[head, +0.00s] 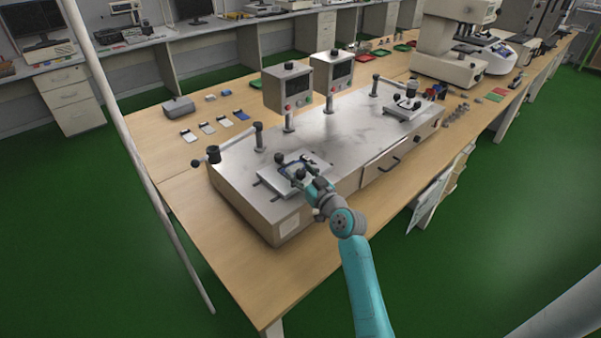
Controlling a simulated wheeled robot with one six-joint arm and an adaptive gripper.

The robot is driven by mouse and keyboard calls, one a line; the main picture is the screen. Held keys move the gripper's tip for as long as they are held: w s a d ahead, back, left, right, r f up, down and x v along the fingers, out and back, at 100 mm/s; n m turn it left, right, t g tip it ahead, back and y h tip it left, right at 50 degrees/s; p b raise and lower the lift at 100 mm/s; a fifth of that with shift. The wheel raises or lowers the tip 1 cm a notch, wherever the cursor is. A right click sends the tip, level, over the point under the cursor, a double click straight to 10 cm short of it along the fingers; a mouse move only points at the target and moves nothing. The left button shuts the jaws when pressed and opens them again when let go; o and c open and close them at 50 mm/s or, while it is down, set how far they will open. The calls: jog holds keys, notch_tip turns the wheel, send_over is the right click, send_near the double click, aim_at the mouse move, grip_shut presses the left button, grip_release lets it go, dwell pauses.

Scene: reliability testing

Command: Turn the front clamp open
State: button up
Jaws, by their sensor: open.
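A testing station with a metal top (325,125) stands on the wooden table. On its near left part lies a light square plate (318,161) with dark clamp parts (280,157) at its edge. My gripper (290,165) is over this plate, close to the clamp parts. Its jaws are apart, and it partly hides the fixture. I cannot tell whether it touches a clamp, or which way the front clamp is turned. A second, similar fixture (406,107) sits at the far right of the station.
Two grey control boxes (287,87) on posts stand behind the plate. A black-knobbed lever arm (213,154) stands at the left. Phone-like samples (207,127) lie on the table (150,128). A large tester (447,50) stands farther right. The table's front strip is clear.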

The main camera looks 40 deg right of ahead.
jog(key=shift+w, duration=0.2)
jog(key=shift+d, duration=0.1)
grip_shut()
jog(key=shift+n+y, duration=0.4)
jog(key=shift+y, duration=0.2)
jog(key=n+y, duration=0.2)
jog(key=y, duration=0.1)
jog(key=n+y, duration=0.2)
jog(key=y, duration=0.1)
jog(key=shift+d, duration=0.1)
jog(key=shift+n+g+y, duration=0.75)
jog(key=shift+n+y, duration=0.25)
jog(key=shift+y, duration=0.5)
jog(key=shift+n+g+y, duration=0.75)
jog(key=shift+n+y, duration=0.25)
jog(key=shift+y, duration=0.5)
